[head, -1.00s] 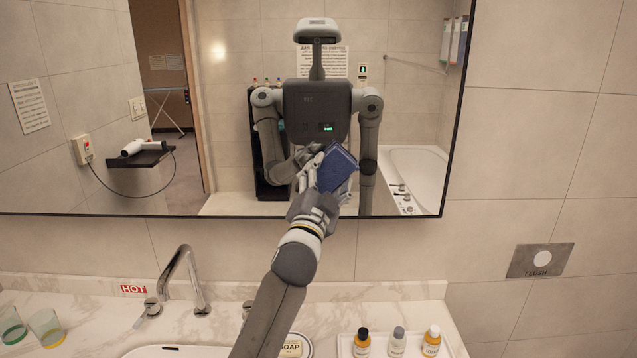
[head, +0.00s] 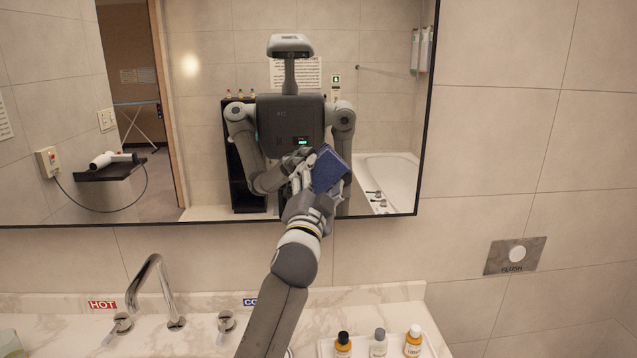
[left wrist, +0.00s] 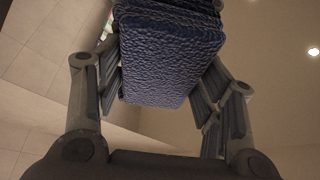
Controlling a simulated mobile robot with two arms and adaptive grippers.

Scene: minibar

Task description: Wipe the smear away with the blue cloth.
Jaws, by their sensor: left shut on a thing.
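The blue cloth (head: 331,170) is a thick dark-blue folded pad in front of the wall mirror (head: 210,150). My left gripper (head: 314,184) is shut on it, with the cloth sticking out past the fingers. In the left wrist view the textured blue cloth (left wrist: 170,55) sits between the two fingers of my left gripper (left wrist: 165,90). I cannot tell whether the cloth touches the glass. I see no clear smear; part of the mirror is hidden behind the cloth, gripper and arm. My right gripper is not directly in view.
Below the mirror, a marble counter (head: 60,330) carries a curved tap (head: 155,285) and handles beside it. A white tray (head: 433,350) with several small bottles stands at right. A flush plate (head: 514,256) is on the tiled wall. The mirror reflects my body and the room.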

